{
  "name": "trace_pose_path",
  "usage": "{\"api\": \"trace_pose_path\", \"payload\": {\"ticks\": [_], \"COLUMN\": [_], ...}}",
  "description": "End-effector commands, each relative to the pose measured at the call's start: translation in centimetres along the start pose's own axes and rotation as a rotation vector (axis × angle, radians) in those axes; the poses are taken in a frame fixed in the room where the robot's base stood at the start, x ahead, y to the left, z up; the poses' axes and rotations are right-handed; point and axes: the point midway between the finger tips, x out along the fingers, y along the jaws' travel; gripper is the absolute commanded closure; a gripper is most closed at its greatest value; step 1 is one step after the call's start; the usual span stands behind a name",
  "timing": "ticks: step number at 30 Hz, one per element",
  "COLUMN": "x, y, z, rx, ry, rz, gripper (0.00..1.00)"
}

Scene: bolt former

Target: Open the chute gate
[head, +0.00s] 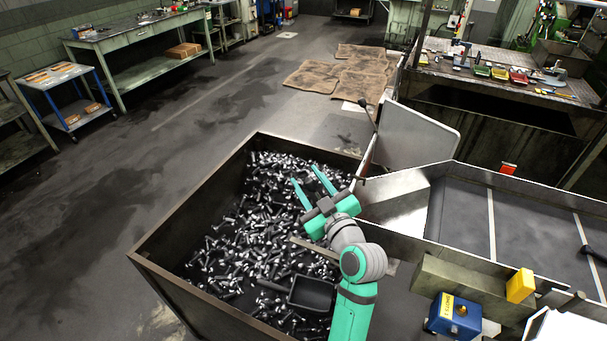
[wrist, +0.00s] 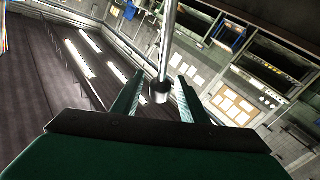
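The chute (head: 460,215) runs in from the right, and its mouth ends at the bin's right rim. A pale upright panel (head: 415,138) stands at the chute's far side by its mouth. A thin lever with a dark knob (head: 363,103) rises beside this panel. I cannot tell exactly which plate is the gate. My gripper (head: 305,180) is open above the bin, left of the chute mouth. In the wrist view a metal rod (wrist: 169,45) with a dark end lies in line with the gap between my open fingers (wrist: 158,92). I cannot tell whether they touch it.
The bin (head: 195,301) below my arm holds many loose bolts and a dark scoop (head: 311,293). A blue box (head: 454,316) and a yellow block (head: 520,285) sit at the chute's near side. A workbench (head: 500,80) stands behind. The floor left of the bin is clear.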

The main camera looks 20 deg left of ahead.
Motion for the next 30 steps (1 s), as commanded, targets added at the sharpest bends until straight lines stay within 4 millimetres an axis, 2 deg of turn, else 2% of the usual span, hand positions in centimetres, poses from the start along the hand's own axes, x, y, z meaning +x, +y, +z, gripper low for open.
{"api": "trace_pose_path", "payload": {"ticks": [3,6,17,18,23,30], "x": [1.6,2.4,2.9,2.9,2.9,2.7], "y": [-0.1,0.0,0.0,0.0,0.0,0.2], "z": [0.0,0.0,0.0,0.0,0.0,0.0], "rx": [0.001,0.0,0.001,0.001,0.001,0.006], "ry": [0.0,0.0,-0.001,-0.001,0.0,0.004], "rz": [-0.002,-0.001,0.0,0.001,0.001,0.005], "gripper": [0.6,0.6,0.6,0.63,1.0,1.0]}}
